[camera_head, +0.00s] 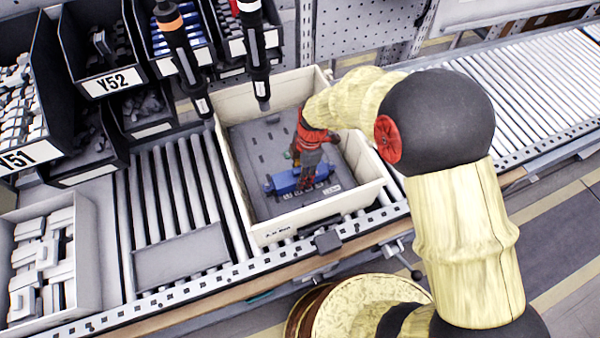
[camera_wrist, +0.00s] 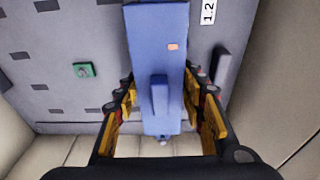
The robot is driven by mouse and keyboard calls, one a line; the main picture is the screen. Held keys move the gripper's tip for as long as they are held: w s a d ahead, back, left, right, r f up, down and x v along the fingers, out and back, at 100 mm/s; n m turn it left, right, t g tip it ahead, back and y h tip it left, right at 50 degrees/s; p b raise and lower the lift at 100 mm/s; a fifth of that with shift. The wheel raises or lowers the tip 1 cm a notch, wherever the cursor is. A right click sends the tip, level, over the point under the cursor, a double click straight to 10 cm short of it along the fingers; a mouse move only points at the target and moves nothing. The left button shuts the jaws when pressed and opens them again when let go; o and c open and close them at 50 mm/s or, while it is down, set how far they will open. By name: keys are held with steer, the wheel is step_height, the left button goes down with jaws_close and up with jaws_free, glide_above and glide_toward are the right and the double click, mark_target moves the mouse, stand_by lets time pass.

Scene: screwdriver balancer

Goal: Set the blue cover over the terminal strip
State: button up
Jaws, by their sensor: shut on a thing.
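The blue cover (camera_head: 283,183) is a long blue block with a raised rib on top, in the cream tote over the grey panel (camera_head: 258,140). My gripper (camera_head: 308,178) reaches down into the tote and is shut on the cover near its middle. In the wrist view, the cover (camera_wrist: 160,40) runs between the two yellow-and-black fingers. I cannot tell whether the cover touches the panel or is held just above it. The terminal strip is not clearly seen; the cover and gripper hide the panel below them.
The cream tote (camera_head: 318,207) stands on a roller conveyor, its walls close around my gripper. A small green part (camera_wrist: 84,70) and a dark grey bar (camera_wrist: 222,70) are on the panel. Two hanging screwdrivers (camera_head: 256,60) (camera_head: 183,60) are above the tote's back left.

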steer(key=shift+f+b, duration=0.35)
steer(key=shift+f, duration=0.1)
stand_by(0.5)
steer(key=shift+w, duration=0.1)
stand_by(0.4)
steer(key=o, duration=0.9)
steer(key=shift+r, duration=0.1)
steer(key=o, duration=0.5)
steer(key=shift+c, duration=0.2)
steer(key=r, duration=0.4)
steer(key=d+r, duration=0.1)
steer(key=r, duration=0.6)
steer(key=shift+w+d+r, duration=0.3)
